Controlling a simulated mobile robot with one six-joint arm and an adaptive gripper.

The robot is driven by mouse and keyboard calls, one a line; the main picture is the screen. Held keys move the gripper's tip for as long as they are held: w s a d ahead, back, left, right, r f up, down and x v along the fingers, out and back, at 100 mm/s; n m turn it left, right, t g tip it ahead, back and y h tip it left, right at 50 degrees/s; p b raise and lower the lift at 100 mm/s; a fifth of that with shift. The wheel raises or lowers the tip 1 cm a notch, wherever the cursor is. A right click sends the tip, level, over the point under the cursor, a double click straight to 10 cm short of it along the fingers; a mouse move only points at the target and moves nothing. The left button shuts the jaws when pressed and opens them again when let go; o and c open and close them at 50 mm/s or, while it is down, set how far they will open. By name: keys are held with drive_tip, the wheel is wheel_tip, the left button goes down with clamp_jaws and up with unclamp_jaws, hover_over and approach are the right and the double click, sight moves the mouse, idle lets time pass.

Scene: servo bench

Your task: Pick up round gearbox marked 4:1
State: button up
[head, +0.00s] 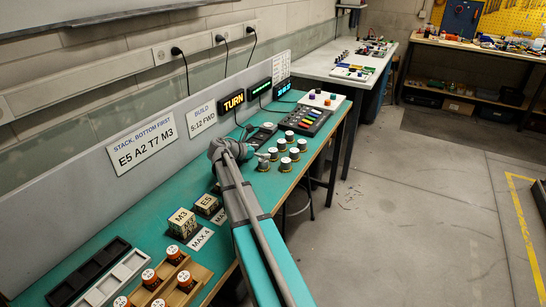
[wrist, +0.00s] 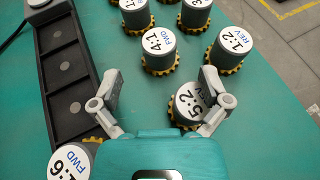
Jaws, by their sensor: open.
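The round gearbox marked 4:1 FWD (wrist: 158,43) stands upright on the green bench in the wrist view, grey with a white top and a yellow toothed base. My gripper (wrist: 160,84) is open and empty, its fingers spread to either side just below the 4:1 gearbox in the picture. A gearbox marked 5:2 REV (wrist: 188,103) sits beside the right finger, partly hidden by it. In the head view, my gripper (head: 254,158) is by the group of gearboxes (head: 285,164); their marks are too small to read there.
A gearbox marked 1:2 REV (wrist: 236,42) stands right of the 4:1, and one marked 1:6 FWD (wrist: 70,160) is at lower left. More stand behind. A black slotted tray (wrist: 45,50) lies left. The build sign (head: 202,116) reads 5:12 FWD.

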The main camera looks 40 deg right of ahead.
sight(271, 151)
drive_tip(key=shift+b+x, duration=0.65)
drive_tip(key=shift+x, duration=1.5)
drive_tip(key=shift+r, duration=0.1)
drive_tip(key=c, duration=1.3)
drive_tip(key=shift+r, duration=0.15)
wheel_tip(271, 151, up, 3)
drive_tip(key=p, duration=0.3)
drive_tip(key=shift+s+d+r+p, duration=1.15)
drive_tip(key=shift+d+r+p, duration=0.55)
drive_tip(key=shift+d, duration=0.35)
drive_tip(key=shift+s+d+r+p, duration=1.15)
drive_tip(key=shift+d+r+p, duration=0.45)
drive_tip(key=shift+d, duration=0.45)
drive_tip(key=shift+s+d+r+p, duration=1.2)
drive_tip(key=shift+d+r+p, duration=0.5)
drive_tip(key=shift+d, duration=0.3)
